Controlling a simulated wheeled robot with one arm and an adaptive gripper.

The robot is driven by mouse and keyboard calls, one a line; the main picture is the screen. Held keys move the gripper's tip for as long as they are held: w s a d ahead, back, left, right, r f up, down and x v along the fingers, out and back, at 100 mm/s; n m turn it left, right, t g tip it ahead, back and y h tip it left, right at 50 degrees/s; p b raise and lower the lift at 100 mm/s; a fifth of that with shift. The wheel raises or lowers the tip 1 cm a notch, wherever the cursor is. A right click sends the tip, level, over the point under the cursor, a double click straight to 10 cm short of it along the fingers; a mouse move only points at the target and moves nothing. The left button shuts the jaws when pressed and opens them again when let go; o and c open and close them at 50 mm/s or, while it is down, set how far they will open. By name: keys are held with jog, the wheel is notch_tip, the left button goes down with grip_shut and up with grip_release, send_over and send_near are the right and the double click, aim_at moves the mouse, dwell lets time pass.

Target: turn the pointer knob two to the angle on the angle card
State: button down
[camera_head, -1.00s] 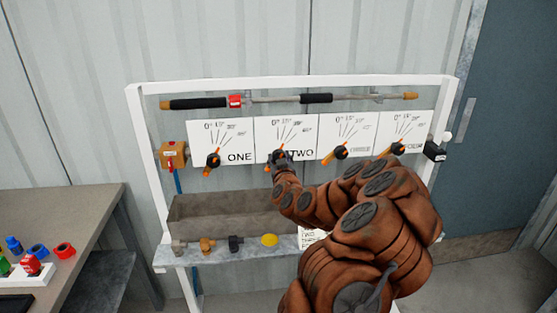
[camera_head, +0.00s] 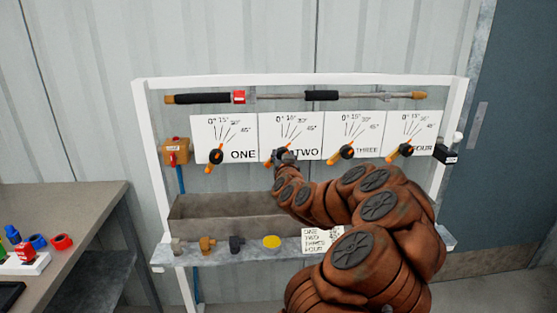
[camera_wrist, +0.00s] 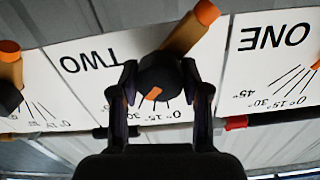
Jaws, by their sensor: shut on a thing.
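Pointer knob two, a black hub with an orange pointer bar, sits on the white dial panel marked TWO (camera_head: 305,134). In the wrist view the knob (camera_wrist: 160,72) is between the two dark fingers of my gripper (camera_wrist: 158,88), which is shut on it. That view is upside down, with the orange bar sticking out past the hub. In the head view my gripper (camera_head: 283,158) covers most of the knob, and the orange bar shows at its lower left. The angle card (camera_head: 322,240) leans at the shelf; its names read ONE to FOUR, its angles are too small to read.
Knob one (camera_head: 215,156) is left of mine; knobs three (camera_head: 347,152) and four (camera_head: 406,150) are to the right. A grey trough (camera_head: 225,215) and a shelf with small fittings lie below. A lance (camera_head: 300,96) spans above. A workbench (camera_head: 70,210) stands left.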

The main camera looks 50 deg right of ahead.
jog(key=c, duration=0.5)
grip_release()
jog(key=shift+c, duration=0.2)
jog(key=v, duration=0.7)
jog(key=shift+s, duration=0.15)
jog(key=shift+a, duration=0.15)
dwell(0.3)
